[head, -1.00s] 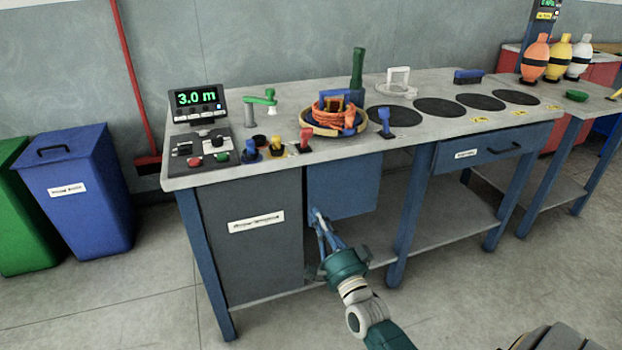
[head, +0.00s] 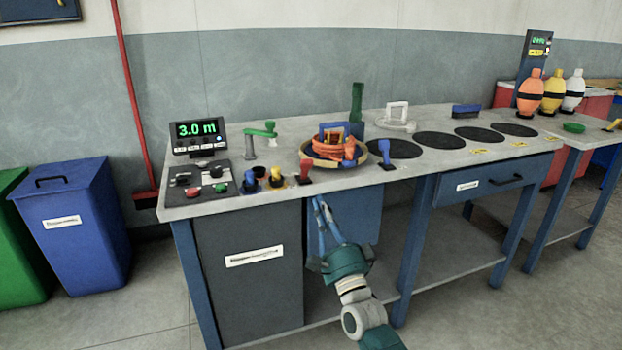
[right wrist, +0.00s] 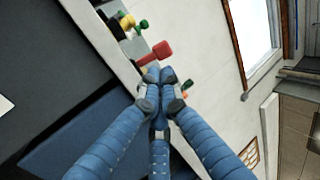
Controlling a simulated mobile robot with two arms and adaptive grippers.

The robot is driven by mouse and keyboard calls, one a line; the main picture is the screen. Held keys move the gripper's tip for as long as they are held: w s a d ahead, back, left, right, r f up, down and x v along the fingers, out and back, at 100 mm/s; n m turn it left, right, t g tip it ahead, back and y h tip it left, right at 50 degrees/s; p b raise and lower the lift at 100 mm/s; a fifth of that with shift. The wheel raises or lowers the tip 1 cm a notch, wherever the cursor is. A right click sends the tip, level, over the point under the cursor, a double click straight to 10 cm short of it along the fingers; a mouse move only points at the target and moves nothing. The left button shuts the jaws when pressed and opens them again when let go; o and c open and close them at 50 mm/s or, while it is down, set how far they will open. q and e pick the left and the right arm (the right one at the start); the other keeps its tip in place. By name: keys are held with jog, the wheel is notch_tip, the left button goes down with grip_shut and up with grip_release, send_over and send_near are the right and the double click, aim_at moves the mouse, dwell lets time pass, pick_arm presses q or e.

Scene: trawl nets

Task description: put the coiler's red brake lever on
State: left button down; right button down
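The red brake lever (head: 304,172) stands upright at the bench's front edge, just left of the coiler bowl (head: 362,163) that holds an orange rope coil (head: 330,149). The right wrist view also shows the red lever (right wrist: 155,53). My right gripper (head: 319,200) is in front of the bench, its fingertips just below the top's edge and a little right of the lever. In the right wrist view its fingers (right wrist: 164,78) are drawn together with nothing seen between them, close to the lever. I cannot tell whether they touch it. My left gripper is out of view.
A yellow lever (head: 275,178) and a blue one (head: 250,182) stand left of the red one. Another blue lever (head: 386,153) stands right of the bowl. A control panel (head: 200,185) and a display reading 3.0 m (head: 197,134) are at the left end.

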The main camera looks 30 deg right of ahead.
aim_at(308, 168)
jog(key=x, duration=0.7)
jog(key=shift+w+r, duration=0.15)
jog(key=shift+w, duration=0.2)
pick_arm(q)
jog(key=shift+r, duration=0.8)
pick_arm(e)
jog(key=shift+w+d+r, duration=0.15)
jog(key=shift+w+r, duration=0.1)
jog(key=shift+w, duration=0.2)
jog(key=shift+r, duration=0.15)
